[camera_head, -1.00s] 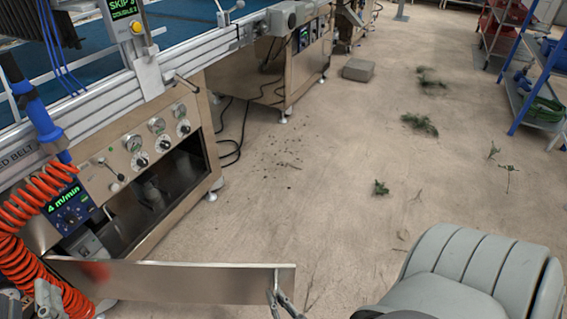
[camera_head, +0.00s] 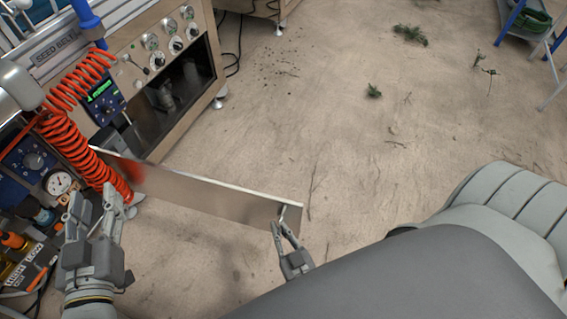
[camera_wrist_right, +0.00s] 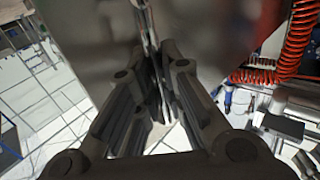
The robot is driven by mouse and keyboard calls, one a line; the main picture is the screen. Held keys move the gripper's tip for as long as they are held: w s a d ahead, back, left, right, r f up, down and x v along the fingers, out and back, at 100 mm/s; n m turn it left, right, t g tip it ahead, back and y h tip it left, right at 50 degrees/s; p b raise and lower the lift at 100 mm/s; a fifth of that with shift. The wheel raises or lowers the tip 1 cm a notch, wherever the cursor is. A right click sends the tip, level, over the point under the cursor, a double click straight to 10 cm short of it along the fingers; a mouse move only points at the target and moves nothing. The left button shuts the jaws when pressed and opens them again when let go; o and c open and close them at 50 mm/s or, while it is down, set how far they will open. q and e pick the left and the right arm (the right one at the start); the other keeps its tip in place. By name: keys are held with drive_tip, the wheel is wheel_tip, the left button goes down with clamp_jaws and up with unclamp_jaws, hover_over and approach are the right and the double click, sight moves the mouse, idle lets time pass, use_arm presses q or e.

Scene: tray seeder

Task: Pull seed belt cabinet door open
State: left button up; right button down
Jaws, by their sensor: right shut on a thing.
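The seed belt cabinet door (camera_head: 205,195) is a flat metal panel, swung wide open on the left side of the head view. The cabinet (camera_head: 134,62) behind it shows its dark, open inside. My right gripper (camera_head: 284,222) is shut at the door's free right end; its fingers partly hide what they grip there. In the right wrist view the blurred door (camera_wrist_right: 100,35) stands in front of my right fingers (camera_wrist_right: 158,80). My left gripper (camera_head: 93,205) is open and empty, below and left of the door, apart from it.
Coiled orange hoses (camera_head: 72,125) hang by the door's left end. A panel with a gauge (camera_head: 58,182) stands at the left edge. The floor (camera_head: 340,130) right of the door is mostly clear, with plant scraps (camera_head: 373,91). A blue-framed shelf (camera_head: 525,20) stands far right.

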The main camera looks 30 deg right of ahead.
drive_tip(key=shift+s+d, duration=0.1)
drive_tip(key=shift+d, duration=0.05)
drive_tip(key=c, duration=1.5)
unclamp_jaws()
drive_tip(key=shift+r, duration=0.1)
